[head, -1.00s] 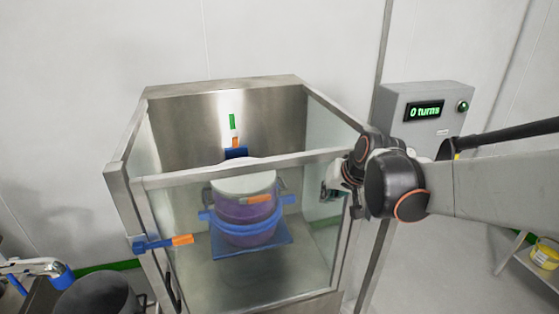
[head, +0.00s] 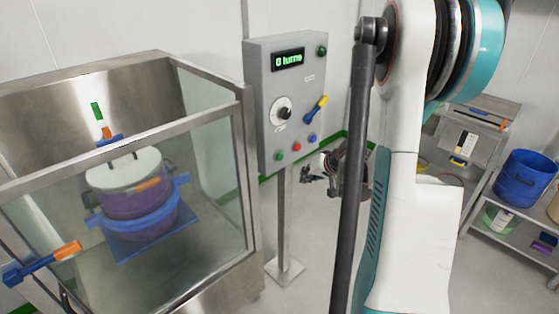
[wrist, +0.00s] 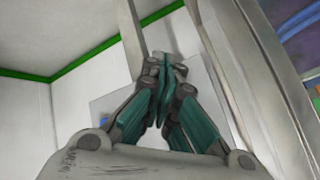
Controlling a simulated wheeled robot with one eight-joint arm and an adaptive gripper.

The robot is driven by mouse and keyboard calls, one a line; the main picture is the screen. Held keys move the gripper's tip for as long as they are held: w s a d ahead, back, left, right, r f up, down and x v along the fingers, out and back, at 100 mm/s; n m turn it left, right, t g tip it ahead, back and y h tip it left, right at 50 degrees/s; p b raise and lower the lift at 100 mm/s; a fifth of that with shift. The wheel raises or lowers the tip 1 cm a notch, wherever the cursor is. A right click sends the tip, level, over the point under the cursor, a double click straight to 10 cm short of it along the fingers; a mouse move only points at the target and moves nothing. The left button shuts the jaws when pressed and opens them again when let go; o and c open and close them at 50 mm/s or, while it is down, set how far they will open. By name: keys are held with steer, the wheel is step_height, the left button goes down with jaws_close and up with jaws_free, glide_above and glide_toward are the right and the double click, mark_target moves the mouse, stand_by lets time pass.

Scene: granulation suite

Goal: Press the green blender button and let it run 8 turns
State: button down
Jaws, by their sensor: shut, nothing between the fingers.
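The grey control panel (head: 262,95) stands on a post, and its display (head: 288,60) reads "0 turns". A green button (head: 278,156) is at its lower left, beside a red button (head: 296,147) and a blue button (head: 312,138). A green round lamp or button (head: 322,50) is at its top right. My gripper (head: 305,176) is shut and empty, just right of the post and below the panel's lower edge, apart from the buttons. In the wrist view its fingers (wrist: 163,65) are together, with a pale panel-like surface partly hidden behind them.
A metal and glass enclosure (head: 215,105) stands at left, holding a purple drum (head: 135,203) with a white lid in a blue cradle. An orange-tipped blue latch (head: 45,260) is at its front. A shelf with a blue bucket (head: 525,178) is at right.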

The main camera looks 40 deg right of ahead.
mark_target(280, 157)
stand_by(0.4)
steer(key=w, duration=0.8)
steer(key=shift+w+a, duration=0.3)
steer(key=shift+w, duration=0.05)
steer(key=shift+w, duration=0.15)
stand_by(1.1)
steer(key=shift+w, duration=0.3)
